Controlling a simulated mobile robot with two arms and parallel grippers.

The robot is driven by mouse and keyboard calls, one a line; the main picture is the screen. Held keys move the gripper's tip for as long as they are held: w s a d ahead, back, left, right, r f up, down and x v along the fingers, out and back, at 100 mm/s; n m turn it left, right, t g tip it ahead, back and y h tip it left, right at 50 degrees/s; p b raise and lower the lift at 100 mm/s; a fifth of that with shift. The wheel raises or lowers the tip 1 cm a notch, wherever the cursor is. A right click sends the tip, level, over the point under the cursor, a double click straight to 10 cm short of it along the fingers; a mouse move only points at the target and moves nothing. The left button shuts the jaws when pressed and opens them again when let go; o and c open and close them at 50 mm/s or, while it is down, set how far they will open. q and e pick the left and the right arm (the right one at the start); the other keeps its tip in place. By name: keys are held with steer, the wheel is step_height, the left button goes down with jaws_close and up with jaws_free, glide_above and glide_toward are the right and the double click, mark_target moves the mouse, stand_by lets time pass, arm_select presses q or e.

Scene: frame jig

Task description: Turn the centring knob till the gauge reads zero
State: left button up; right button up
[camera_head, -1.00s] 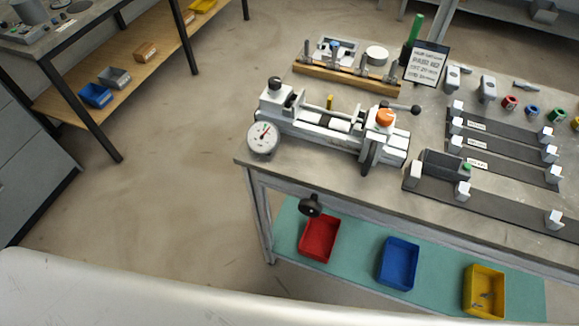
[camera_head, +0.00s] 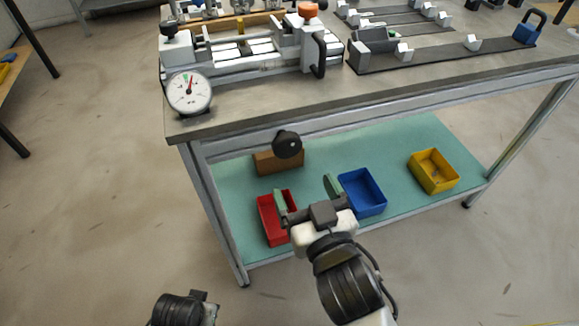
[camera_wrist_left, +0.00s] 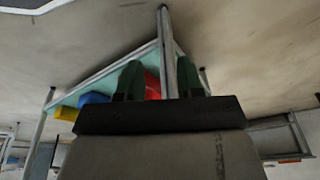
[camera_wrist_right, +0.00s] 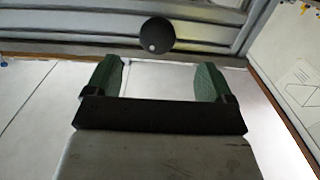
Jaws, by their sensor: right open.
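The gauge (camera_head: 189,92) is a white round dial on the jig's left front. Its red needle points up, close to a green mark; the exact reading is too small to tell. A round black knob (camera_head: 287,144) sticks out below the table's front edge. It also shows in the right wrist view (camera_wrist_right: 157,34), beyond the fingertips and roughly centred between them. My right gripper (camera_head: 306,195) is open and empty, below the knob in the picture and apart from it. My left gripper (camera_wrist_left: 160,80) is open and empty; in the head view only part of the left arm shows at the bottom.
The white jig (camera_head: 250,50) stands on the grey tabletop (camera_head: 420,92). Below, the green shelf (camera_head: 400,150) holds a red bin (camera_head: 266,222), a blue bin (camera_head: 376,208), a yellow bin (camera_head: 443,182) and a brown box (camera_head: 290,163). The floor in front is clear.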

mark_target(289, 151)
steer(key=x, duration=0.9)
steer(key=shift+w+r, duration=0.3)
arm_select(q)
steer(key=shift+w+r, duration=0.15)
steer(key=shift+r, duration=0.9)
arm_select(e)
steer(key=shift+w+a, duration=0.1)
steer(key=shift+w, duration=0.45)
steer(key=c, duration=0.9)
